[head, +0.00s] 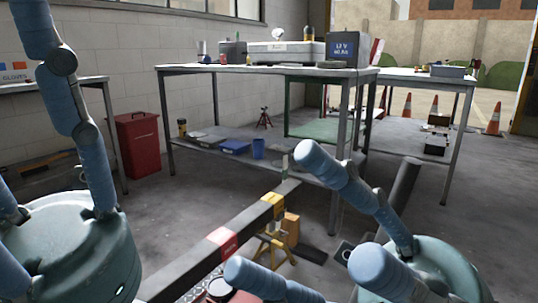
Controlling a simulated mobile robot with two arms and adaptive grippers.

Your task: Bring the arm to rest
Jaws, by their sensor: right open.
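My right arm (345,185) comes in from the lower right with blue links, and another blue link (255,278) reaches left along the bottom edge. My right gripper is low in the picture, mostly hidden among these links; its jaws stand open, and I see nothing held in them. My left arm (85,150) rises along the left side and leaves the picture at the top. My left gripper is not in view.
A long dark beam (185,272) with red and yellow bands crosses the floor, beside a yellow stand (270,248). A workbench (262,69) stands behind, with a red cabinet (138,148) to its left. Orange cones (494,118) stand far right. Open floor (470,220) lies at right.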

